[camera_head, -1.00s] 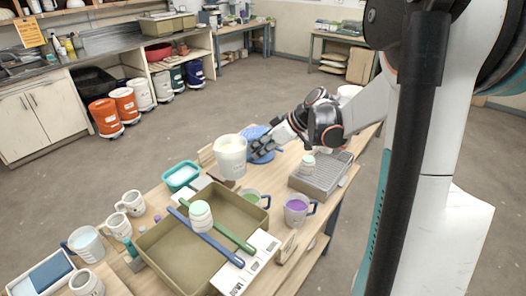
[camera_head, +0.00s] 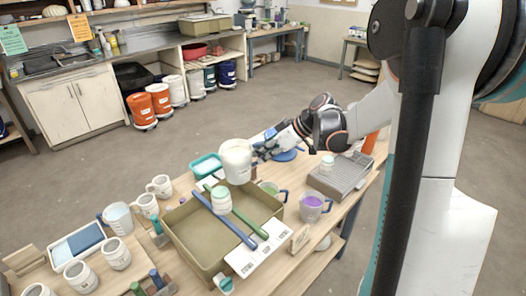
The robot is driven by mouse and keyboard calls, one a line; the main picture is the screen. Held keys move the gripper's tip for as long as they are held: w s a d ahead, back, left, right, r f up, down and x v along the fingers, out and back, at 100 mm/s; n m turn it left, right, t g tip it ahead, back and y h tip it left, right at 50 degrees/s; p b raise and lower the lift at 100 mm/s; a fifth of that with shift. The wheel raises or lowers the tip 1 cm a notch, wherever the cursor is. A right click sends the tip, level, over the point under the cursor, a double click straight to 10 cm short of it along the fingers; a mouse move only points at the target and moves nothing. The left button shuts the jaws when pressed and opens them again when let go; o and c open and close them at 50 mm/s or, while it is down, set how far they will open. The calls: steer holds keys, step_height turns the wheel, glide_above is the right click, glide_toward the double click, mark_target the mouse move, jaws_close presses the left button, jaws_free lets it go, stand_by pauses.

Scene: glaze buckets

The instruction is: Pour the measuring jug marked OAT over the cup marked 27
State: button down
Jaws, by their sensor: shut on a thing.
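My gripper (camera_head: 264,149) is shut on a pale, cream-filled measuring jug (camera_head: 237,162), at its right side. The jug is held above the back edge of the olive tray (camera_head: 178,232) and looks close to upright. A white cup with a pale green top (camera_head: 221,203) stands on a blue and a green rod laid across the tray, below and left of the jug. A similar cup (camera_head: 327,166) stands on the grey ribbed rack (camera_head: 347,178). I cannot read any marks on the jug or cups. The fingertips are partly hidden.
White mugs (camera_head: 159,186) and a blue-handled jug (camera_head: 118,217) stand left. A teal tub (camera_head: 206,167) sits behind; a blue disc (camera_head: 285,155) lies near my gripper.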

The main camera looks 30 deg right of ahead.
steer(key=shift+a+n+t+h+p, duration=0.2)
steer(key=shift+n+h, duration=0.5)
steer(key=shift+h, duration=1.3)
steer(key=shift+a+n+t+h+p, duration=0.2)
steer(key=shift+n+h, duration=0.5)
steer(key=shift+h, duration=1.3)
steer(key=shift+a+f, duration=0.1)
stand_by(0.3)
